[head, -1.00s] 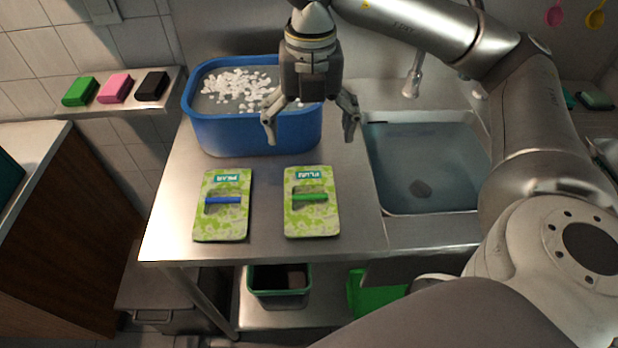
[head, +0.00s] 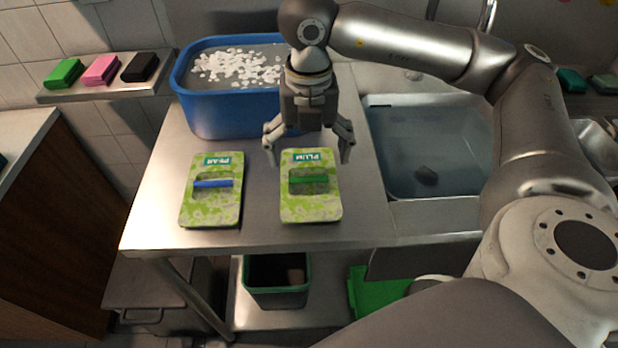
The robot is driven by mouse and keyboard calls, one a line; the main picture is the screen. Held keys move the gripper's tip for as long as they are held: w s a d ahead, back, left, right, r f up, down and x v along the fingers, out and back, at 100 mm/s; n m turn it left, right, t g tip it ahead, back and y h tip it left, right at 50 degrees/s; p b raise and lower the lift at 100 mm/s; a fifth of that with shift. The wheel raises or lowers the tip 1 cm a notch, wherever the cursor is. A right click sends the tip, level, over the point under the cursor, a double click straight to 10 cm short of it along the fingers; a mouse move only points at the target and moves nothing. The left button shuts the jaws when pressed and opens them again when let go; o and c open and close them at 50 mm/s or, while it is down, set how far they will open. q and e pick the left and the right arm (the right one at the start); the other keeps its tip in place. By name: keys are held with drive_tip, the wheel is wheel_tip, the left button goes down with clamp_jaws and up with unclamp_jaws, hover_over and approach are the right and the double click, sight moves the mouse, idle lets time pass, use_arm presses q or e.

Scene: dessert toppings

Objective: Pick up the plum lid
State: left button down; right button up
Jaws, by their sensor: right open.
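The plum lid (head: 311,210) lies flat on the steel counter, a light green patterned rectangle with a green bar handle (head: 309,180) and a label reading PLUM. A similar lid (head: 210,212) with a blue handle lies to its left; its small label seems to read PEAR. My right gripper (head: 308,158) points down with its fingers spread, empty, over the far end of the plum lid. Its fingertips straddle the label end in the picture; their height above the lid is hard to tell. My left gripper is out of view.
A blue tub (head: 228,118) with white pieces floating in it stands behind the lids. A water-filled sink (head: 430,150) is to the right. Green, pink and black blocks sit on a shelf (head: 110,92) at the left. A dark green bin (head: 277,290) stands below the counter.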

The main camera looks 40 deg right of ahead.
sight(310, 179)
drive_tip(key=shift+s+a+f+p, duration=0.1)
drive_tip(key=shift+f+p, duration=0.1)
drive_tip(key=shift+f, duration=1.35)
drive_tip(key=shift+s+f+p, duration=0.1)
drive_tip(key=shift+f+p, duration=0.05)
drive_tip(key=shift+f, duration=1.35)
drive_tip(key=shift+s, duration=0.1)
drive_tip(key=c, duration=0.8)
drive_tip(key=shift+s+a, duration=0.1)
drive_tip(key=shift+s, duration=0.05)
drive_tip(key=shift+c, duration=1.3)
